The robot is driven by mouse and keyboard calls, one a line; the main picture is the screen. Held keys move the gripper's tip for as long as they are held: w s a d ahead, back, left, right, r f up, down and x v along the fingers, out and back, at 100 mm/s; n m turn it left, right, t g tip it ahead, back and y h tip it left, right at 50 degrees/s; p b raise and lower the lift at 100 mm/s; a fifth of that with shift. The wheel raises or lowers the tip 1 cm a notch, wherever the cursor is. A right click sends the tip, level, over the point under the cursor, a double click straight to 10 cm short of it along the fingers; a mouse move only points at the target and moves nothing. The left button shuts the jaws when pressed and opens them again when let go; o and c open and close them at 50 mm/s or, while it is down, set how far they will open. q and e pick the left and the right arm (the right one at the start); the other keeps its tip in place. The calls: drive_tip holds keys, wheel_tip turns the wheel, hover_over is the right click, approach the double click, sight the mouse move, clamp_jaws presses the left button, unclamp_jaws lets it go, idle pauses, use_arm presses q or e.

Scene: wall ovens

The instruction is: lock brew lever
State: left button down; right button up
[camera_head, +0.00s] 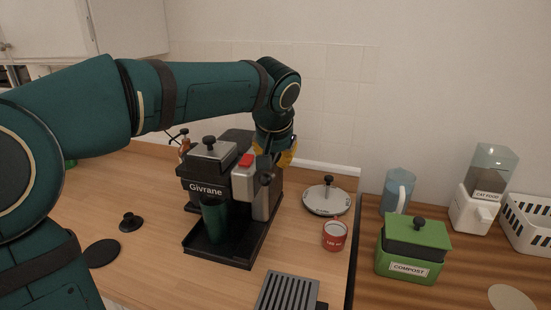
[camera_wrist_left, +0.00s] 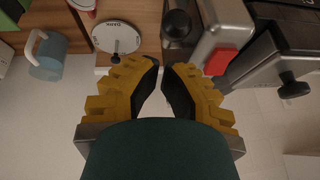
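The Givrane coffee machine (camera_head: 205,188) stands on the wooden counter, with a red button (camera_head: 246,160) on its grey side unit. A black lever-like part with a round end (camera_head: 266,178) shows beside that unit; I take it for the brew lever. In the left wrist view a black round part (camera_wrist_left: 178,25) lies just beyond the fingertips, left of the red button (camera_wrist_left: 220,61). My left gripper (camera_head: 285,152) is behind and right of the machine, partly hidden. Its yellow fingers (camera_wrist_left: 161,66) nearly meet at the tips, with nothing visible held. My right gripper is out of view.
A green cup (camera_head: 214,218) stands on the machine's drip tray. A black tamper (camera_head: 130,222) lies left.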

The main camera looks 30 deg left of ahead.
use_arm(q)
drive_tip(key=p+v, duration=0.2)
drive_tip(key=v, duration=0.9)
drive_tip(key=shift+w+r, duration=0.15)
drive_tip(key=shift+w, duration=0.2)
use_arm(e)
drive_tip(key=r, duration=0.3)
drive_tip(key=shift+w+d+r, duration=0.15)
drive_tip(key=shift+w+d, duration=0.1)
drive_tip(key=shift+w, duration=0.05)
